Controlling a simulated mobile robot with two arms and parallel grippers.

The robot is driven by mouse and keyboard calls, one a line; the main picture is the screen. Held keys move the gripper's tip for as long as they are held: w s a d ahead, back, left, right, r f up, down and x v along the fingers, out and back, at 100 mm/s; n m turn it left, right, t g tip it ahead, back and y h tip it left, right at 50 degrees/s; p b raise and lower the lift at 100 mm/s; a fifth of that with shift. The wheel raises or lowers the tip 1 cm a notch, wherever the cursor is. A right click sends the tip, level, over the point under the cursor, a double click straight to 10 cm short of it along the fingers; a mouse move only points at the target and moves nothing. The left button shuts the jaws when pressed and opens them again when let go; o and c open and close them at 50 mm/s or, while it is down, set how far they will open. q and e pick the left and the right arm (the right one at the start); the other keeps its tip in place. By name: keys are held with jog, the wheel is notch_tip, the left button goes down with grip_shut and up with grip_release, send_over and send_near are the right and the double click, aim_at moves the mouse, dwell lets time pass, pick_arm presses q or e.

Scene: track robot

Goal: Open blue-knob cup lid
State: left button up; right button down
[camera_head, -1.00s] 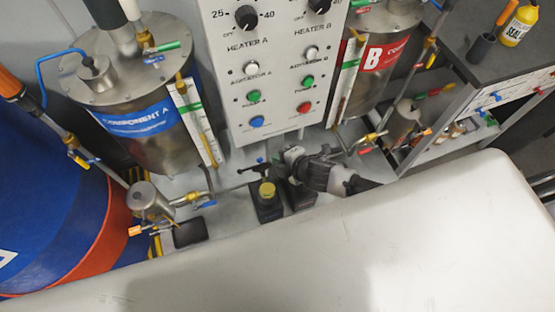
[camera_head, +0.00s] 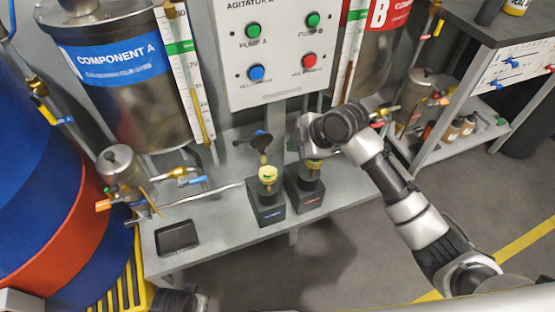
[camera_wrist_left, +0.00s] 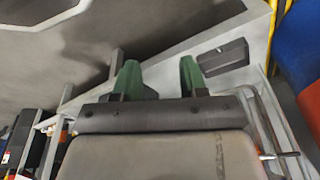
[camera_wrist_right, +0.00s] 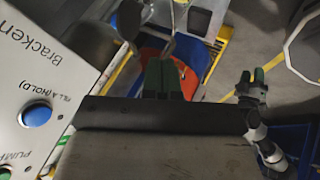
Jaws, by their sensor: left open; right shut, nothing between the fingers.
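On the bench stand two black boxes with small cups. The left box (camera_head: 266,205) has a blue label, and its yellowish cup (camera_head: 267,176) shows green on top. A dark round disc (camera_head: 261,140), perhaps the cup's lid, stands raised behind that cup; I see no blue knob clearly. My right gripper (camera_head: 294,144) is right of the disc. Its fingers (camera_wrist_right: 163,78) are shut and empty, with a disc-like shape beyond them in the right wrist view. My left gripper (camera_wrist_left: 157,76) is open and empty near the bench's left end; it also shows in the right wrist view (camera_wrist_right: 251,80).
The right box (camera_head: 307,190) with its cup is close by, partly under my right arm. The control panel (camera_head: 275,85) hangs behind. A metal pot (camera_head: 118,170) with valves and a dark tray (camera_head: 177,237) are left. The bench front is clear.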

aim_at(268, 143)
pick_arm(q)
jog(key=w+b+v, duration=0.2)
jog(key=b+v, duration=0.1)
jog(key=v, duration=0.9)
jog(key=shift+w+r+t, duration=0.25)
jog(key=shift+w+t, duration=0.15)
jog(key=shift+w, duration=0.15)
pick_arm(e)
jog(key=shift+w+a+f, duration=1.65)
jog(key=shift+w+f, duration=0.15)
jog(key=shift+w, duration=0.05)
jog(key=shift+w+a+f, duration=1.6)
jog(key=shift+w+f, duration=0.2)
